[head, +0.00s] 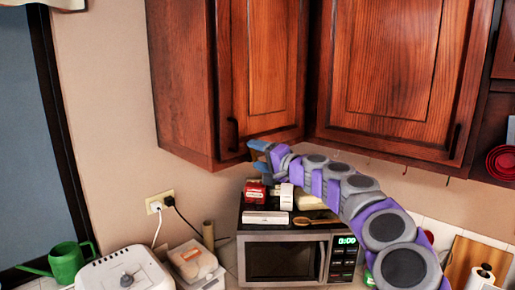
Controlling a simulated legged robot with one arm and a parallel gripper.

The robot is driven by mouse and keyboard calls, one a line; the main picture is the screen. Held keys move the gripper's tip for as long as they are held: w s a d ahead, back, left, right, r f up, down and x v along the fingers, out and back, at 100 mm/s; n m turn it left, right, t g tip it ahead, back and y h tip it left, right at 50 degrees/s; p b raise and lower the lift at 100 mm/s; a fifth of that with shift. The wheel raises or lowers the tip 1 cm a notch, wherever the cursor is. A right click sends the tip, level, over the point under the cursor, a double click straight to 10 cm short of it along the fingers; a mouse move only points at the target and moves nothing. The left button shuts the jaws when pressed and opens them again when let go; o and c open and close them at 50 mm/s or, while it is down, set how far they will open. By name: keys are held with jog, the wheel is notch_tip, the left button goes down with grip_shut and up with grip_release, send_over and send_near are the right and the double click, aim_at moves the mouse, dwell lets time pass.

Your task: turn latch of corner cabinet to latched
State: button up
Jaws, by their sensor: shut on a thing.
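The corner cabinet (265,55) is reddish-brown wood and hangs on the wall at the top centre. Its left door looks closed, with a dark upright handle (232,134) near the lower left. My gripper (253,153) is at the lower edge of this door, just right of and below the handle. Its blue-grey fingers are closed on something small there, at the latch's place. The fingers hide the latch, so its angle cannot be told. My arm reaches in from the lower right.
Below my gripper stands a microwave (285,262) with small boxes and a wooden spoon (316,221) on top. A second cabinet door (395,65) is to the right. A green watering can (66,262) and a white appliance (122,272) stand lower left.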

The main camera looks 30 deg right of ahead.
jog(key=shift+w+d+r+m+p, duration=0.1)
jog(key=shift+d+r+m+p, duration=0.05)
jog(key=shift+m+p, duration=0.95)
jog(key=shift+d+m+p, duration=0.15)
jog(key=shift+m+p, duration=0.5)
jog(key=shift+m, duration=0.05)
jog(key=shift+f, duration=0.2)
jog(key=o, duration=1)
jog(key=shift+w+d, duration=0.15)
jog(key=shift+w, duration=0.05)
jog(key=shift+o, duration=0.2)
jog(key=shift+s+r, duration=0.1)
jog(key=shift+s, duration=0.05)
jog(key=v, duration=1.7)
jog(key=shift+b, duration=0.45)
